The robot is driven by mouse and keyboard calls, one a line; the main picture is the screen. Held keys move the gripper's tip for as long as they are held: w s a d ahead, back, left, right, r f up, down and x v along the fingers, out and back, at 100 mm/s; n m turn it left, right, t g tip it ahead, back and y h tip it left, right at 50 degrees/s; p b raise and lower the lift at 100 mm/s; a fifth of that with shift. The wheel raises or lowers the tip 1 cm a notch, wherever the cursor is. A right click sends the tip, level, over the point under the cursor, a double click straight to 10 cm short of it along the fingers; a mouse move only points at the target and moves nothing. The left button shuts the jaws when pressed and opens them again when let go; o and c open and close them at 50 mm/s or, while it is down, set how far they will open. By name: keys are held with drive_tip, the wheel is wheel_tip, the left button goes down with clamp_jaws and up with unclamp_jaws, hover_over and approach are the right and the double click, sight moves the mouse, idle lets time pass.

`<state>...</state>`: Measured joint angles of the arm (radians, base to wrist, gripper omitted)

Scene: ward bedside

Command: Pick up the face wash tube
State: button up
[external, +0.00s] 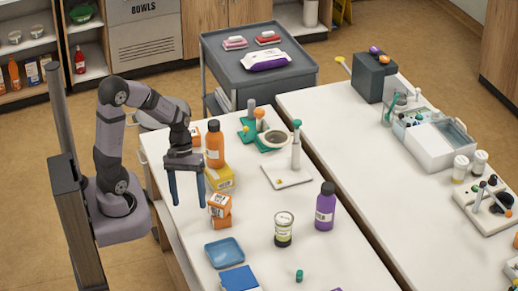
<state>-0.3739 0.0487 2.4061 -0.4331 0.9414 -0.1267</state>
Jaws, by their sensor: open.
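My gripper (188,203) is open and empty. Its two blue fingers point down over the left edge of the white table (265,215), left of an orange box pair (219,207). No thing is clearly recognisable as a face wash tube. An orange bottle (214,148) with a dark cap stands behind my gripper to the right. A purple bottle (325,208) with a dark cap stands near the table's right edge. A slim pale upright item with a green top (296,150) stands on a white board (285,178).
A labelled jar (284,230), a blue dish (224,252) and a blue box (239,279) are nearer the front. A grey cart (228,62) stands behind. The table's middle has free room.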

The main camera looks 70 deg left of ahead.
drive_tip(key=w+a+r+n+t+h+p, duration=0.1)
drive_tip(key=w+a+r+n+t+h, duration=0.1)
drive_tip(key=w+a+r+n+t, duration=0.6)
drive_tip(key=w+a+r+n+t+h+p, duration=0.15)
drive_tip(key=w+a+r+n+t, duration=0.3)
drive_tip(key=a+n, duration=0.55)
drive_tip(key=s+a+f+n+t+y+b, duration=0.2)
drive_tip(key=a, duration=0.3)
drive_tip(key=s+a+f+n+t+y+b, duration=0.2)
drive_tip(key=s+a+f, duration=0.1)
drive_tip(key=a, duration=0.2)
drive_tip(key=s+a+f+n+t+y+b, duration=0.2)
drive_tip(key=s+a+f+n, duration=0.1)
drive_tip(key=a, duration=0.3)
drive_tip(key=shift+f+t+b, duration=0.2)
drive_tip(key=shift+t+b, duration=0.05)
drive_tip(key=shift+b, duration=0.05)
drive_tip(key=s+a+f+n+y, duration=0.2)
drive_tip(key=s+f+n+y, duration=0.15)
drive_tip(key=f, duration=0.25)
drive_tip(key=w+p, duration=0.2)
drive_tip(key=w, duration=0.5)
drive_tip(key=shift+w+m+p, duration=0.15)
drive_tip(key=shift+m+p, duration=0.15)
drive_tip(key=shift+m, duration=0.15)
drive_tip(key=shift+a, duration=0.1)
